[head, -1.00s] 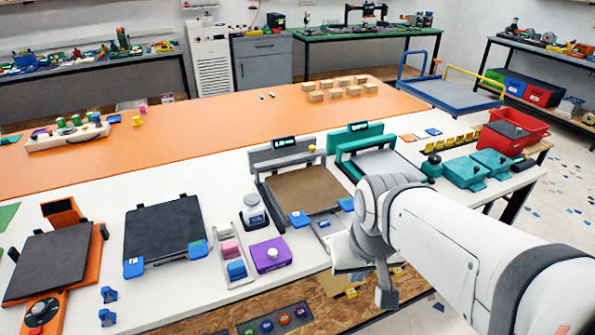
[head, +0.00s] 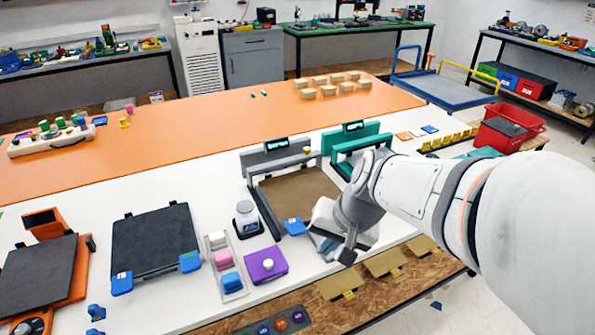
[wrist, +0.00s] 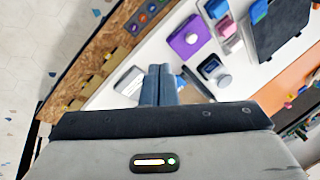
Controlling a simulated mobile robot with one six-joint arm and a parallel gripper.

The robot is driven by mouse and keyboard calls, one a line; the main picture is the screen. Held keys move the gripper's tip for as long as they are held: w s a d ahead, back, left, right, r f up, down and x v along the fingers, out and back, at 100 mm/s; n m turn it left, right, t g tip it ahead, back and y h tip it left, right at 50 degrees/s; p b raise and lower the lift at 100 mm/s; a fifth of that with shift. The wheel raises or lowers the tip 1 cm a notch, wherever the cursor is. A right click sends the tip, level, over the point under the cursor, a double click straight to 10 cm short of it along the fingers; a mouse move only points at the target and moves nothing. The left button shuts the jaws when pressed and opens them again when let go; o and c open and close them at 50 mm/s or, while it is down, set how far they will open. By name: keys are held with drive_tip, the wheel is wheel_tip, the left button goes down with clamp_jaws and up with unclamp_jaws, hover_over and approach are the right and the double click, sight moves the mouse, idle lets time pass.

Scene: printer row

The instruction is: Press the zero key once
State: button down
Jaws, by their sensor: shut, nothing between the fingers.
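No key with a readable zero marking can be made out in either view. Several round coloured buttons sit on a dark panel (head: 272,328) at the table's front edge; the panel also shows in the wrist view (wrist: 147,15). My gripper (wrist: 158,85) is shut and empty. In the head view it hangs above the table's front edge, by the near right corner of the grey-framed press (head: 252,163). A pale flat object (wrist: 130,80) lies just left of the fingertips in the wrist view. My arm hides part of this area in the head view.
A teal press (head: 350,136) stands behind my arm. White table is clear between the stations.

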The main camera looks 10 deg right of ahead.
drive_tip(key=w+a+f+m+t+y, duration=0.1)
drive_tip(key=w+f+m+t+y, duration=0.15)
drive_tip(key=w+m, duration=0.75)
drive_tip(key=w+d+f+m+t, duration=0.1)
drive_tip(key=w+d+f+m, duration=0.1)
drive_tip(key=w, duration=0.4)
drive_tip(key=w+d+f+m+t+h+p, duration=0.1)
drive_tip(key=w+d+f+m, duration=0.2)
drive_tip(key=w+d+m, duration=0.1)
drive_tip(key=shift+w+f+m, duration=0.25)
drive_tip(key=shift+w+m, duration=0.45)
drive_tip(key=shift+w, duration=0.2)
drive_tip(key=shift+f+t, duration=0.1)
drive_tip(key=shift+t, duration=0.15)
wheel_tip(320, 180, down, 8)
drive_tip(key=b, duration=0.6)
drive_tip(key=shift+f+b, duration=0.3)
drive_tip(key=shift+b, duration=0.3)
drive_tip(key=shift+f+b, duration=0.2)
drive_tip(key=shift+b, duration=0.1)
drive_tip(key=shift+f+b, duration=0.25)
drive_tip(key=shift+b, duration=0.15)
